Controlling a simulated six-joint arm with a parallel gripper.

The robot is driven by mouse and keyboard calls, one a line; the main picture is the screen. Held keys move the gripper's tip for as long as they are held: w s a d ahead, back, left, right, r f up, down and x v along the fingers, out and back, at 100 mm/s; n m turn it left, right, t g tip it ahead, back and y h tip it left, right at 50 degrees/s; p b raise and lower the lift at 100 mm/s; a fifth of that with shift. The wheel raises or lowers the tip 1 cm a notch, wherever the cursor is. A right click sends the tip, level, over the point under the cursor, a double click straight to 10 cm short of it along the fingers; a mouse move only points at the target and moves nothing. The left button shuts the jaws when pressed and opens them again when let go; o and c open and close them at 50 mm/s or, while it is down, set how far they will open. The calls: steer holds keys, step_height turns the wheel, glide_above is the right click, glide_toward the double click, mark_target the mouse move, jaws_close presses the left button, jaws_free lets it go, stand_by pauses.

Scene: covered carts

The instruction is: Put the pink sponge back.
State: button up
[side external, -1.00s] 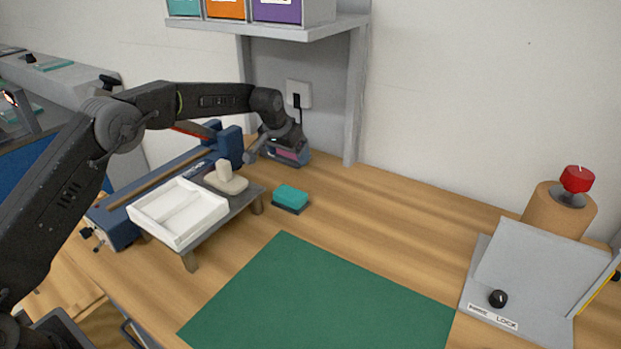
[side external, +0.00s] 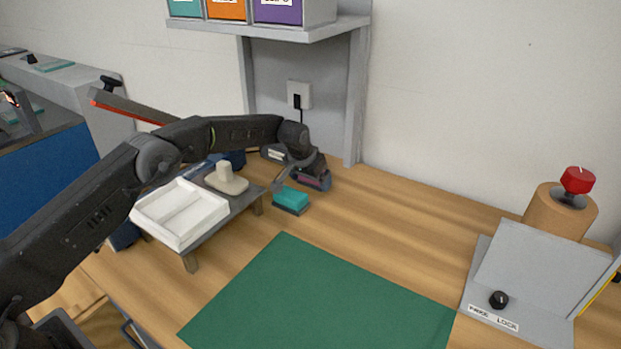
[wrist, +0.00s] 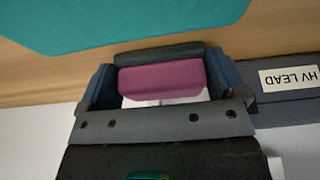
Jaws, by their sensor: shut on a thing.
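The pink sponge (wrist: 160,80) has a dark layer along one long side. My gripper (wrist: 160,82) is shut on it, with a blue-grey finger at each end. In the side external view my gripper (side external: 308,172) is low over the table's back, just behind the teal sponge. The pink sponge shows there only as a thin strip (side external: 313,184) under the gripper; I cannot tell whether it touches the table. The teal sponge (side external: 291,197) lies on the wood, on its dark layer, and its teal face fills the wrist view's top left (wrist: 110,20).
A dark box labelled HV LEAD (wrist: 288,80) is beside the gripper. A grey stand (side external: 205,232) holds a white tray (side external: 158,226) and a beige block (side external: 228,182). A shelf post (side external: 353,110) rises behind. The green mat (side external: 320,300) is clear.

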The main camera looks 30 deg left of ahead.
steer(key=shift+f, duration=0.1)
steer(key=o, duration=0.6)
steer(key=s+a+f+v, duration=0.1)
steer(key=s+v, duration=0.1)
steer(key=v, duration=1.1)
steer(key=s+f+v, duration=0.1)
steer(key=s+v, duration=0.2)
steer(key=v, duration=0.9)
steer(key=s+r, duration=0.5)
steer(key=s, duration=0.6)
steer(key=shift+t, duration=0.6)
steer(key=s+f, duration=0.1)
steer(key=s, duration=0.6)
steer(key=s+a+f, duration=0.1)
steer(key=s+f, duration=0.1)
steer(key=s, duration=0.6)
steer(key=s+f, duration=0.2)
steer(key=s, duration=0.5)
steer(key=shift+s+a, duration=0.2)
steer(key=shift+a, duration=0.1)
